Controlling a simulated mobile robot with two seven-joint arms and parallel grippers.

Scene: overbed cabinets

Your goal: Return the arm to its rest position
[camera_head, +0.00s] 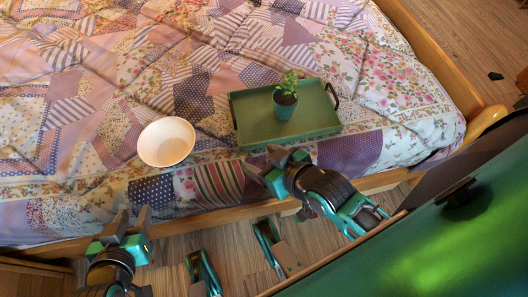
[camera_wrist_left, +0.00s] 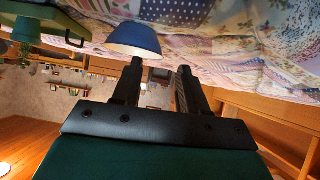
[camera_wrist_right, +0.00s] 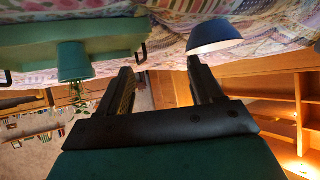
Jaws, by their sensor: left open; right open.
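My left gripper (camera_head: 132,217) is at the lower left of the head view, by the near bed edge. It is open and empty, and its two parted fingers show in the left wrist view (camera_wrist_left: 158,75). My right gripper (camera_head: 264,163) is open and empty at the near bed edge, just in front of a green tray (camera_head: 245,114). Its parted fingers show in the right wrist view (camera_wrist_right: 160,75). Neither gripper appears to touch an object. The right forearm reaches in from the lower right, close beside a green cabinet surface (camera_head: 420,245).
A white bowl (camera_head: 166,143) sits on the patchwork bed (camera_head: 90,90), between and beyond the grippers. A small plant in a teal pot (camera_head: 285,106) stands on the tray. The bed's wooden rail (camera_head: 190,220) runs below. A dark knob (camera_head: 457,192) juts from the green surface.

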